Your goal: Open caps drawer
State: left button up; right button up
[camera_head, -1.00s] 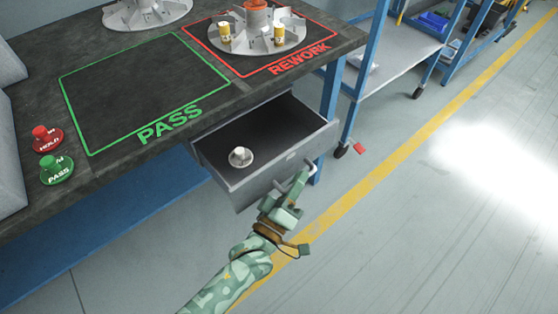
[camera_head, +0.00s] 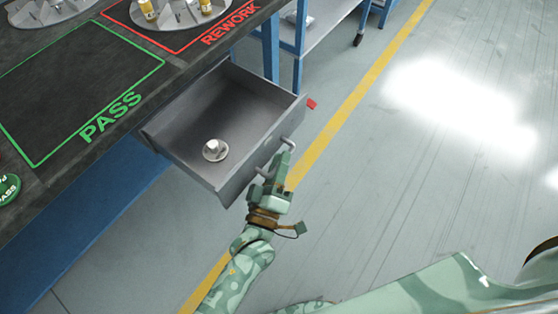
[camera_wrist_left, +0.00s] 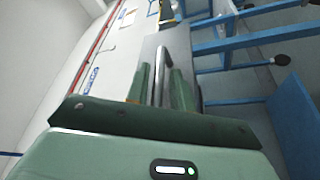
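The grey caps drawer (camera_head: 262,140) stands pulled out from under the bench, showing a deep, mostly empty inside. A small white-and-grey cap-like piece on a round base (camera_head: 214,150) stands on its floor. My left gripper (camera_head: 280,163) is at the drawer's front, at the bar handle (camera_head: 290,143). In the left wrist view the handle (camera_wrist_left: 160,72) runs between the two green fingers (camera_wrist_left: 160,88), which look closed around it. The fingers hide part of the handle. My right gripper is not in view.
A green PASS button (camera_head: 8,189) is at the left edge. A blue shelf rack stands behind. The floor in front is clear.

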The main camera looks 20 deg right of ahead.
pick_arm(q)
jog(key=shift+o, duration=0.3)
